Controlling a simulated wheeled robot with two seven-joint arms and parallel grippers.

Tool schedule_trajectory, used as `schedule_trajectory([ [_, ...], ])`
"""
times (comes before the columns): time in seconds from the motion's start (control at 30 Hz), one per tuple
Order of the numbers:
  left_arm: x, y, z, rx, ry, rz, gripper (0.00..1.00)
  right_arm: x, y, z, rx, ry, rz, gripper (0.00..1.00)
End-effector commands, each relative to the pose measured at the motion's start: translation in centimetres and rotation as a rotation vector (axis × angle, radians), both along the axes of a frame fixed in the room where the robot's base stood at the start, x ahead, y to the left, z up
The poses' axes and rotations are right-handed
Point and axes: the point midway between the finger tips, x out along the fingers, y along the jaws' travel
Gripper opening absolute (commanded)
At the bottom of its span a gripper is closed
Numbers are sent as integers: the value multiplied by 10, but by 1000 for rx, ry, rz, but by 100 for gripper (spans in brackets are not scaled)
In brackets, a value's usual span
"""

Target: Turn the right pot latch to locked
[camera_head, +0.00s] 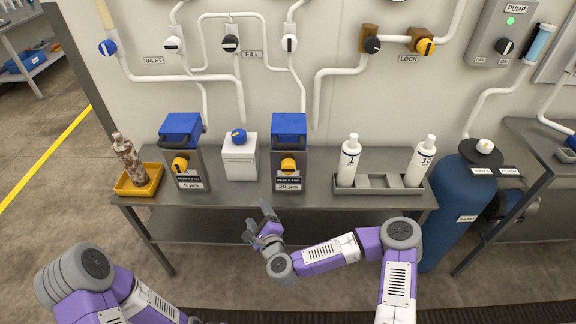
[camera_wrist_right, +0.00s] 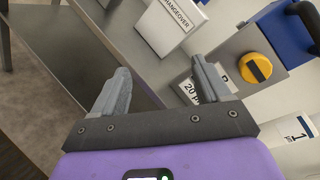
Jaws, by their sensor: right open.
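The right pot (camera_head: 291,150) is a grey box with a blue lid and a "20 µm" label. It stands on the steel bench. Its yellow latch (camera_head: 288,165) is a round knob with a dark bar on the front face; it also shows in the right wrist view (camera_wrist_right: 256,67). My right gripper (camera_head: 258,225) is open and empty in front of the bench's front edge, below and left of the latch, apart from it. Its two grey fingers (camera_wrist_right: 160,88) are spread in the wrist view. My left arm shows at the lower left, but its gripper is out of view.
The left pot (camera_head: 185,150) and a white changeover box (camera_head: 239,158) stand left of the right pot. A grey tray (camera_head: 378,182) with white bottles (camera_head: 348,160) is to its right. A yellow tray (camera_head: 140,187) holds a brown-stained bottle. Pipes and valves line the wall.

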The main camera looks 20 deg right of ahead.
Motion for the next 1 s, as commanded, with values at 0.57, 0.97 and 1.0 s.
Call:
schedule_trajectory([
  [0.57, 0, 0, -3, 0, 0, 1, 43, 63, -116, 68, 432, -170, -442, 76],
  [0.97, 0, 0, -12, 0, 0, 0, 43, 101, -125, 69, 430, -167, -436, 76],
  [1.0, 0, 0, -12, 0, 0, 0, 43, 101, -125, 70, 430, -167, -436, 76],
])
